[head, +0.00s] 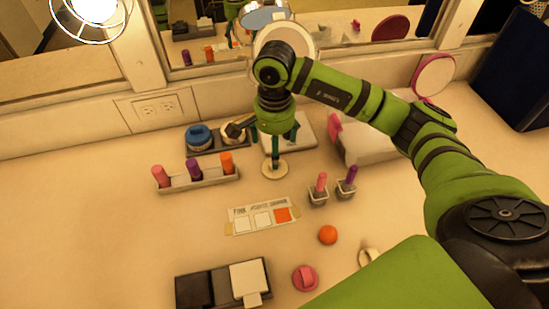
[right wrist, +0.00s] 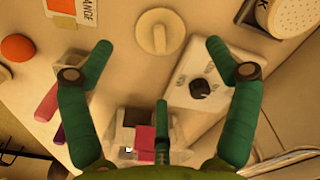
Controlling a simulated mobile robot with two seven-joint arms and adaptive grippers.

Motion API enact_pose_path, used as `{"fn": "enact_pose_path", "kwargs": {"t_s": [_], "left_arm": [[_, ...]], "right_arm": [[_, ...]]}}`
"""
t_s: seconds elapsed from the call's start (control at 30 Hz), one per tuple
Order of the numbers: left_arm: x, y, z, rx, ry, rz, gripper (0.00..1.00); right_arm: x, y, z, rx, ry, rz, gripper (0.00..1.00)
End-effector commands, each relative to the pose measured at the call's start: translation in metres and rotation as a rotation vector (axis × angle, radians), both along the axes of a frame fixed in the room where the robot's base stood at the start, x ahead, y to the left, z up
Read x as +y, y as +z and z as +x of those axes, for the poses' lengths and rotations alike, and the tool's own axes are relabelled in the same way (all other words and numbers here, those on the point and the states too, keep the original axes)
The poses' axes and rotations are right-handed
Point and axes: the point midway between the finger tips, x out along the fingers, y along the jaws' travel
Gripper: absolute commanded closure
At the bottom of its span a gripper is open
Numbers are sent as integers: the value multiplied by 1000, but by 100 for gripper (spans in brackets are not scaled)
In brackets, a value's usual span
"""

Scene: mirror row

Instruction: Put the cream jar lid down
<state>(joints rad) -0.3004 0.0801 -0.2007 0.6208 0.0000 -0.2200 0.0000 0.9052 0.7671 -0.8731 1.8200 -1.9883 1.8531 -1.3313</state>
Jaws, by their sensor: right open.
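The cream jar lid (head: 275,169) is a round cream disc with a raised ridge. It lies on the counter just below my right gripper (head: 276,142). In the right wrist view the lid (right wrist: 160,33) is ahead of the fingertips and centred between them, with no finger touching it. My right gripper (right wrist: 161,55) is open and empty, its fingers wide apart. A cream-topped jar (head: 233,133) stands on a dark tray (head: 217,149) to the left, partly covered by a dark part. It seems to show at the right wrist view's upper right (right wrist: 294,15). My left gripper is not in view.
A blue-topped jar (head: 200,138) shares the dark tray. A rack of tubes (head: 195,181), a labelled card (head: 262,219), two tube holders, an orange ball (head: 327,235) and a pink lid (head: 305,278) stand nearer.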

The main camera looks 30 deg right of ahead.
Motion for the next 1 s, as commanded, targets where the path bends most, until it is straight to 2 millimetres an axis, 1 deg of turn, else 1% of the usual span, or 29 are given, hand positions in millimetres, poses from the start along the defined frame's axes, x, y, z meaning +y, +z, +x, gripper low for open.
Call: {"fn": "enact_pose_path", "kwargs": {"t_s": [0.03,0.13,0.23,0.33,0.5,1.0], "left_arm": [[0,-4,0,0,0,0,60],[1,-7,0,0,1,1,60],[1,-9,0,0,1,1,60],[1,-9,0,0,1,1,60],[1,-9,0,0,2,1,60],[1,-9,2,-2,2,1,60]], "right_arm": [[-1,10,1,-6,1,-2,12],[0,29,1,-5,0,0,12],[0,42,1,-4,-1,0,12],[0,51,0,-1,-1,-1,12],[0,55,0,1,-1,-1,12],[0,54,0,1,-1,-1,12]]}}
